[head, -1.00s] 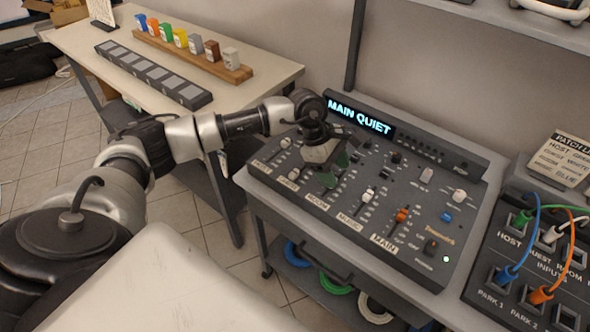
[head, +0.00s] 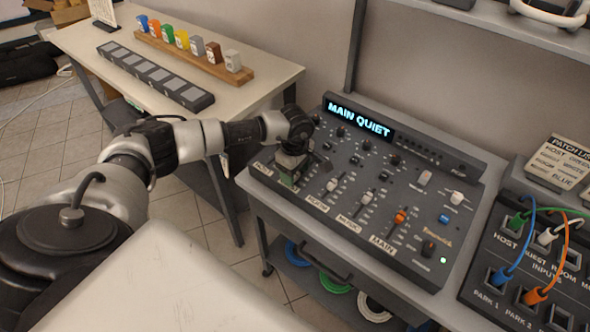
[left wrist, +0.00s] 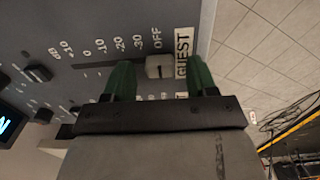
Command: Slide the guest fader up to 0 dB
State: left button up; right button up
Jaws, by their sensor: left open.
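The grey mixing console (head: 425,200) has several faders, and its display (head: 358,117) reads MAIN QUIET. In the left wrist view the guest fader's pale cap (left wrist: 158,67) sits at the OFF end of its slot, beside the GUEST label (left wrist: 183,52). The 0 mark (left wrist: 84,48) is farther left along the scale. My left gripper (left wrist: 160,80) is open, with one green finger on each side of the cap along the slot and gaps visible. In the head view my left gripper (head: 289,172) hides the guest fader. My right gripper is not in view.
The room fader (head: 332,184), music fader (head: 365,198) and orange main fader (head: 400,216) stand to the right of my gripper. A patch panel with cables (head: 482,292) is at the far right. A side table (head: 75,40) holds colored blocks at upper left.

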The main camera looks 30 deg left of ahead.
pick_arm(q)
jog(key=shift+f, duration=0.4)
